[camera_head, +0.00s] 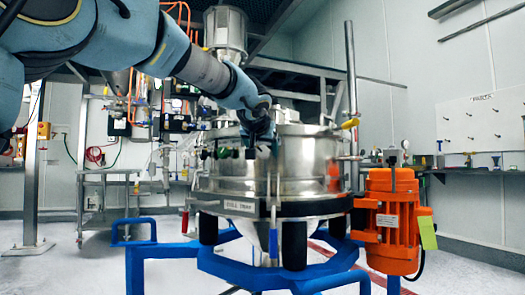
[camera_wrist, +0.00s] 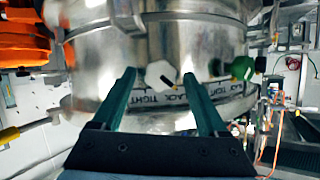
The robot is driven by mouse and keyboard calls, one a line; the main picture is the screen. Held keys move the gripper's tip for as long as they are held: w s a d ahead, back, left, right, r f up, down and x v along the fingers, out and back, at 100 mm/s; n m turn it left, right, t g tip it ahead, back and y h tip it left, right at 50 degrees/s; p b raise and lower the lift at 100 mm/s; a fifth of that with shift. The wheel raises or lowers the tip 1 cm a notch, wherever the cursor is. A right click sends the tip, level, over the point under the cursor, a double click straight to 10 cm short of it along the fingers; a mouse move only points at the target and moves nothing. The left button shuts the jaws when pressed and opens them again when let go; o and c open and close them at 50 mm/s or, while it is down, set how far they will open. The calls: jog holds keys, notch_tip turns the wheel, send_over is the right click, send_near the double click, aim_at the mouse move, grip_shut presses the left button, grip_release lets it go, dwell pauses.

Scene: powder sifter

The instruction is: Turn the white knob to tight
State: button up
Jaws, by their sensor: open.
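The white knob (camera_wrist: 159,75) sits on the front of the steel sifter drum in the wrist view. It is many-sided, with a dark mark at its lower right. A label band (camera_wrist: 157,97) with "TIGHT" and "SLACK" lettering runs just below it. My gripper (camera_wrist: 160,76) is open, its two green fingers spread either side of the knob, with gaps visible. I cannot tell whether the tips reach its depth. In the head view my gripper (camera_head: 262,140) is at the front of the steel sifter (camera_head: 300,165); the white knob cannot be made out there.
A green knob (camera_wrist: 242,68) stands right of the white knob in the wrist view. An orange motor (camera_head: 392,220) hangs at the sifter's right. A blue frame (camera_head: 225,268) supports the sifter. A steel table (camera_head: 107,172) stands at left, and a vertical pole (camera_head: 351,90) rises behind.

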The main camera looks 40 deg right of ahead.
jog(key=shift+w+d, duration=0.15)
grip_shut()
dwell(0.6)
